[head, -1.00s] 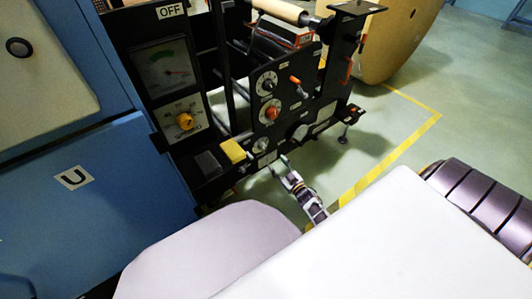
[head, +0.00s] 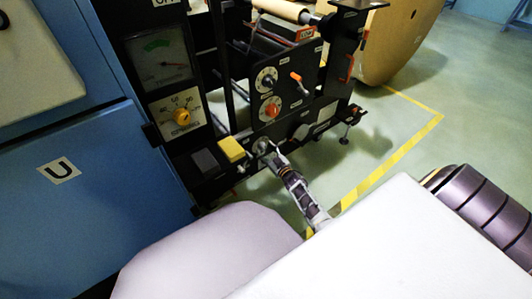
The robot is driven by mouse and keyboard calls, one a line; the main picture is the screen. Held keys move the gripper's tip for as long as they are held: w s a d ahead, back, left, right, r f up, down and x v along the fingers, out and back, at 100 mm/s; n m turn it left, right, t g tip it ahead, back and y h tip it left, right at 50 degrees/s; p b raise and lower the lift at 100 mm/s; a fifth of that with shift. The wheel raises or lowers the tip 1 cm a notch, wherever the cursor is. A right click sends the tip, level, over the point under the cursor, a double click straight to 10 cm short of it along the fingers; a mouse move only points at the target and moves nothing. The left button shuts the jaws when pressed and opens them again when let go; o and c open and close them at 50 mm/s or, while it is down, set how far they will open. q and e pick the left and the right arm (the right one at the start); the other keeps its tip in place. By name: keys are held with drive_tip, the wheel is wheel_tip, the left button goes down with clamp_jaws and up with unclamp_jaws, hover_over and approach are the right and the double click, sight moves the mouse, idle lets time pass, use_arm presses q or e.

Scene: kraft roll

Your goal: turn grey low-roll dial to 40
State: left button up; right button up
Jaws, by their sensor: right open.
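A small grey dial (head: 262,145) sits low on the black machine panel (head: 290,118), below an orange-knobbed dial (head: 270,108) and a white-faced dial with a dark knob (head: 266,80). I take the lowest one for the low-roll dial; its scale and setting are too small to read. My right gripper (head: 270,151) reaches up from below, with its open fingertips at the lower right of this dial and partly covering it. I cannot tell whether they touch it. My left gripper is not in view.
A yellow block-like button (head: 232,149) and a dark one (head: 204,161) lie left of the dial. A yellow knob (head: 182,117) sits below a gauge (head: 160,60). An orange-red lever (head: 298,82) sticks out upper right.

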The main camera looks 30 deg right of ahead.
drive_tip(key=shift+w, duration=0.25)
drive_tip(key=c, duration=1)
